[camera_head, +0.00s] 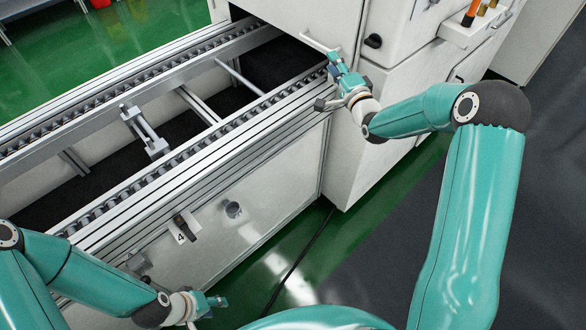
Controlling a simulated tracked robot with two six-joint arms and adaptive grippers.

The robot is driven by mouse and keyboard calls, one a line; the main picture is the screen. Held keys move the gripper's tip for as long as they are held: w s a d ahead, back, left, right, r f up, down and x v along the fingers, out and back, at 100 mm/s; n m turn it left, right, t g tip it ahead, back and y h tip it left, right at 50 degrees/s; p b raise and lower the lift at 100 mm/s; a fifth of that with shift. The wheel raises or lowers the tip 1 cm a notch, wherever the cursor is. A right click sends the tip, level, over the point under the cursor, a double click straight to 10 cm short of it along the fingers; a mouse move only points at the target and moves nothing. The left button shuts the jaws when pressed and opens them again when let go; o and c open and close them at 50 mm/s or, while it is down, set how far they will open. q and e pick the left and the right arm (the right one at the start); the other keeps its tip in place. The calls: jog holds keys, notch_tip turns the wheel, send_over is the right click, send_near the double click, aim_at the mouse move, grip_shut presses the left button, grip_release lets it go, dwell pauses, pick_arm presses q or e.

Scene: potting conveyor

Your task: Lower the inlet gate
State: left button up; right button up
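The inlet gate (297,22) is a light panel above the conveyor where it enters the white machine. A white bar handle (318,43) runs along its lower part. A dark gap lies below the panel, over the conveyor. My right gripper (335,62) is close to the right end of the handle, with its fingers pointing up toward it. I cannot tell whether it touches the handle or how far its fingers are apart. My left gripper (216,302) is low at the front, in front of the conveyor's side panel and far from the gate; its finger opening is unclear.
The roller conveyor (195,148) runs diagonally into the white machine (348,165), with a metal stop bracket (145,132) on it. An orange-handled tool (472,13) stands at upper right.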

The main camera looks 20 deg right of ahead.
jog(key=s+b, duration=0.1)
jog(key=s, duration=0.5)
jog(key=s+a+f+n+g+y+p, duration=0.1)
jog(key=s+a+f+g+p, duration=0.1)
jog(key=a+f, duration=0.6)
jog(key=s+a+f+n+g+y+p, duration=0.2)
jog(key=s+a+f+g, duration=0.3)
jog(key=a+f, duration=0.4)
jog(key=shift+s+f+g, duration=0.3)
jog(key=shift+s+f, duration=0.25)
jog(key=shift+f, duration=0.45)
